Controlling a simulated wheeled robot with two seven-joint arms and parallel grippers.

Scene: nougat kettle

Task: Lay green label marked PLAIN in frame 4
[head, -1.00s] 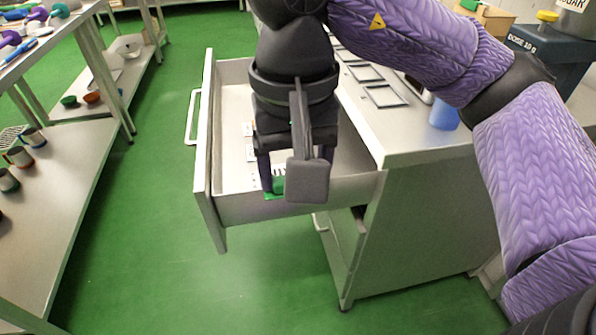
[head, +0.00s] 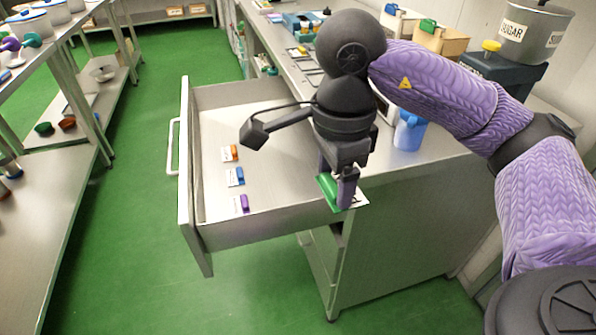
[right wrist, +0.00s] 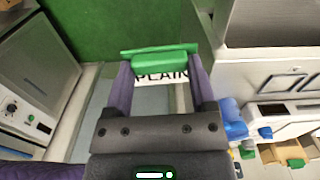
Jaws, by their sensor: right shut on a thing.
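My right gripper (head: 337,190) is shut on the green label (head: 328,190). In the right wrist view the label (right wrist: 162,60) sits between the two fingertips (right wrist: 162,78), and its white part reads PLAIN, partly covered by the gripper. The gripper holds it by the near right corner of the open drawer (head: 265,110), beside the counter edge. Dark square frames lie on the counter (head: 440,162); some frames (head: 312,78) show behind my arm, which hides others. Two frames (right wrist: 272,84) show in the right wrist view. I cannot read which is frame 4. My left gripper is out of view.
Orange (head: 234,152), blue (head: 239,176) and purple (head: 244,203) labels lie in the drawer. A blue jug (head: 408,132) stands on the counter right of my gripper. A sugar pot (head: 535,38) is at the back right. Green floor is free left of the drawer.

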